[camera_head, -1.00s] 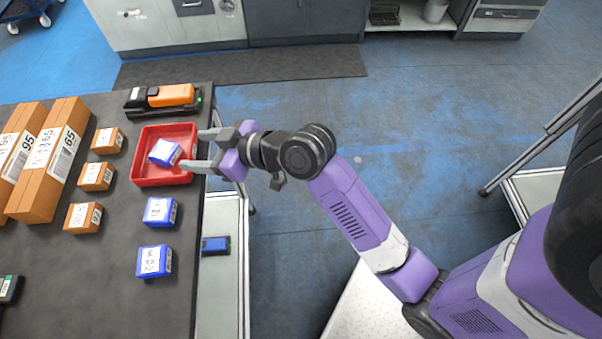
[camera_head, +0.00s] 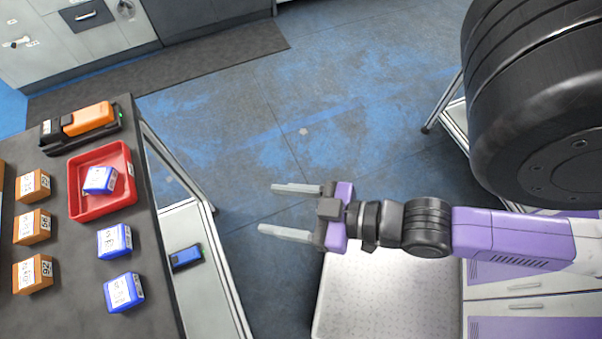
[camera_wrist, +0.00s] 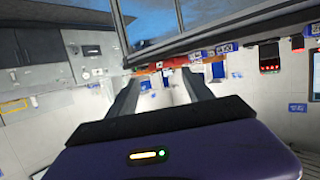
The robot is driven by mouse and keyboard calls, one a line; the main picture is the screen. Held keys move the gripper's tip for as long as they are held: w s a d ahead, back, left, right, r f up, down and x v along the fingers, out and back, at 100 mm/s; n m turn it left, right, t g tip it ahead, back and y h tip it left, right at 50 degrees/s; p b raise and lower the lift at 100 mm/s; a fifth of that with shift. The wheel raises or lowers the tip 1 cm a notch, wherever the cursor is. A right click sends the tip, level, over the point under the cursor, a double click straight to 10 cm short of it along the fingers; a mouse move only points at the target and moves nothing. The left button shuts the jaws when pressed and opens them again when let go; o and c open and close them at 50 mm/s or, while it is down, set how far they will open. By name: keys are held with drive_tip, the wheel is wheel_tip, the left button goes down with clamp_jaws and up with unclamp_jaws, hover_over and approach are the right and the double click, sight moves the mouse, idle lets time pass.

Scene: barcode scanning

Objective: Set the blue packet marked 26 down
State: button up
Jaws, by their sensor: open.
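A blue packet (camera_head: 100,180) with a white label lies in the red tray (camera_head: 73,203) on the dark table. Two more blue packets, one nearer the tray (camera_head: 115,240) and one further forward (camera_head: 123,292), sit on the table below the tray. The numbers on the blue packets are too small to read. My gripper (camera_head: 280,211) is open and empty, out over the floor to the right of the table, clear of the tray. In the wrist view my open fingers (camera_wrist: 158,92) point toward the table edge, with nothing between them.
An orange and black scanner (camera_head: 88,118) lies in its cradle behind the tray. Several orange boxes (camera_head: 33,226) stand left of the blue packets. A blue device (camera_head: 186,257) lies on the lower shelf beside the table. Open floor separates table and gripper.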

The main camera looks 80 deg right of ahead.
drive_tip(key=shift+y, duration=0.3)
drive_tip(key=s+r, duration=0.1)
drive_tip(key=s, duration=0.1)
drive_tip(key=s+a+r, duration=0.1)
drive_tip(key=s+r, duration=0.1)
